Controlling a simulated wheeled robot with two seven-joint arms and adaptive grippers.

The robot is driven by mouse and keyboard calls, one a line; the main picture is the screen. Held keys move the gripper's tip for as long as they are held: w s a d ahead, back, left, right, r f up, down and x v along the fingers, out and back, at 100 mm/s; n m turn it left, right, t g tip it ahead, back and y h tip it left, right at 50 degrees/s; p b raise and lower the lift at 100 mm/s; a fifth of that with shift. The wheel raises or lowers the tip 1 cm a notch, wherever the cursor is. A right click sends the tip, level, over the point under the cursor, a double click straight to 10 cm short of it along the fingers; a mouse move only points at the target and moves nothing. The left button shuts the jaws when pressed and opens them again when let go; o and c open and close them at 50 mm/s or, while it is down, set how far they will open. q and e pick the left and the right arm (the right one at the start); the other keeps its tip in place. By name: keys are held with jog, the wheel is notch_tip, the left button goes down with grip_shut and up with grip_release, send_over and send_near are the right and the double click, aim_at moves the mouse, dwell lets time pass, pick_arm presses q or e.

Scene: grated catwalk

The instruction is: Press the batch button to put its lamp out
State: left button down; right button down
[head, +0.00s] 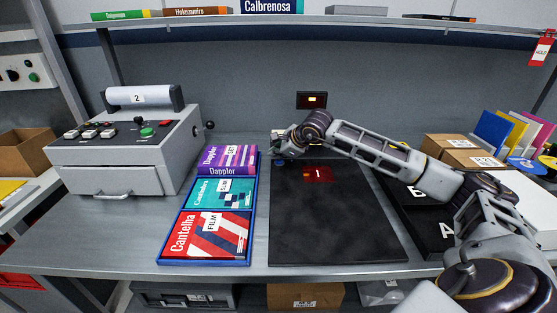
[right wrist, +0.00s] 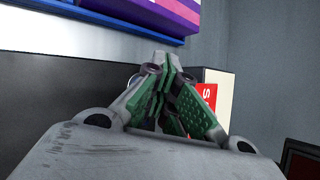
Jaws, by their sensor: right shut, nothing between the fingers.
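My right gripper (head: 283,150) is at the back of the bench, between the blue tray and the black mat; its fingers are shut and empty. In the right wrist view the shut green-padded fingers (right wrist: 168,98) are in front of a small pale box with a dark edge and a red label (right wrist: 207,97). The fingers hide much of this box, and no batch button can be made out on it; I cannot tell whether they touch it. My left gripper is out of view.
A grey machine (head: 125,150) with several buttons stands at left. A blue tray (head: 203,262) holds upright-labelled cartons beside the mostly clear black mat (head: 335,225). Cardboard boxes (head: 462,152) and black A and B panels lie at right. A shelf (head: 330,20) runs above.

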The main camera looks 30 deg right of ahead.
jog(key=shift+r+p, duration=1.6)
jog(key=shift+r, duration=1.4)
jog(key=shift+r, duration=0.1)
notch_tip(320, 180, up, 21)
jog(key=p, duration=2.1)
send_over(277, 161)
jog(key=shift+r+p, duration=0.45)
jog(key=shift+p, duration=0.1)
